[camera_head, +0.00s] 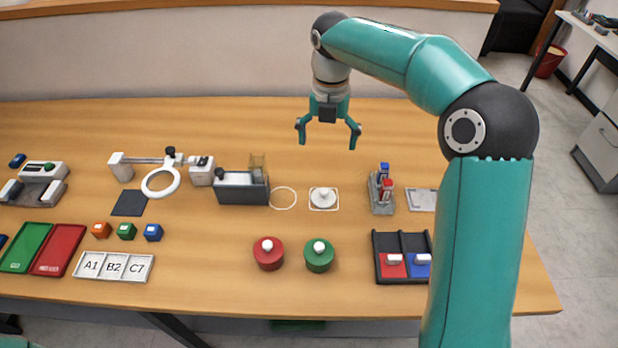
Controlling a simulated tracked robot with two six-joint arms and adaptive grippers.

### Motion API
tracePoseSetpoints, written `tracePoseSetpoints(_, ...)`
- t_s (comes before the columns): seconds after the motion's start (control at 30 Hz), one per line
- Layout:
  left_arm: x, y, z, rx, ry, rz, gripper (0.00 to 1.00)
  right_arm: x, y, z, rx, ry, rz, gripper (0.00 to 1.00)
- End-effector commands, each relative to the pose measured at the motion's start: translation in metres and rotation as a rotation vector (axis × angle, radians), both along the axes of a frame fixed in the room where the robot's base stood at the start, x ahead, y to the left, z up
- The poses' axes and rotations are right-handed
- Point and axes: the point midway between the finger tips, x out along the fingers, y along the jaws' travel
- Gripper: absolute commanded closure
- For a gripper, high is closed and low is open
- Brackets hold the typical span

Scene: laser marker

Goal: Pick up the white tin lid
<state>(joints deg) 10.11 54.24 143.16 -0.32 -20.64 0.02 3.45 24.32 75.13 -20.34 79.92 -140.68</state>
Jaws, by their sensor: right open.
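A round white lid with a small knob (323,197) lies inside a white square outline on the wooden table, right of the middle. My right gripper (327,138) is open and empty, its two teal fingers pointing down. It shows above and behind the lid in the picture, apart from it. A red round tin (268,260) and a green round tin (319,262), each with a white knob on top, stand nearer the front edge. My left gripper is not in view.
An empty white circle (284,198) is marked left of the lid, beside a dark grey device (243,188). A small rack with blue and red items (381,190) stands to the right. A black divided tray (403,235) stands in front of that rack. The table's back strip is clear.

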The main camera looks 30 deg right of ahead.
Motion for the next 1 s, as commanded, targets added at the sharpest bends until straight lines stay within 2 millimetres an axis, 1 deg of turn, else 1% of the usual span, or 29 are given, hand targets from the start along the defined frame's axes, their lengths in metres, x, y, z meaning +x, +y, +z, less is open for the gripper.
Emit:
tracePoseSetpoints(0.07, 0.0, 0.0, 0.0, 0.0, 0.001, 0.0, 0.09, -0.001, -0.002, -0.004, 0.0, 0.001, -0.005, 0.04)
tracePoseSetpoints(0.17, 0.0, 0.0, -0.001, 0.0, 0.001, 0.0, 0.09, -0.002, -0.003, -0.017, 0.0, 0.004, -0.006, 0.04)
tracePoseSetpoints(0.27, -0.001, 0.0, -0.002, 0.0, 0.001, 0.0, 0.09, -0.002, -0.002, -0.036, 0.001, 0.006, -0.004, 0.04)
tracePoseSetpoints(0.5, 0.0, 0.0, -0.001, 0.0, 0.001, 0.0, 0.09, 0.0, 0.001, -0.088, 0.0, 0.006, 0.003, 0.04)
tracePoseSetpoints(0.6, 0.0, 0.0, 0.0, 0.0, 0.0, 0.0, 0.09, 0.001, 0.002, -0.103, 0.0, 0.005, 0.003, 0.04)
tracePoseSetpoints(0.7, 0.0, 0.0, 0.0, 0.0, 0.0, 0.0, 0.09, 0.002, 0.003, -0.112, 0.001, 0.002, 0.006, 0.04)
tracePoseSetpoints(0.87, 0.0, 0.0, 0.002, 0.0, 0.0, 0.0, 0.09, 0.002, 0.004, -0.12, 0.0, 0.003, 0.008, 0.04)
tracePoseSetpoints(1.0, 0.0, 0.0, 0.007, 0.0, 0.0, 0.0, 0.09, 0.0, 0.006, -0.135, 0.001, 0.006, 0.009, 0.04)
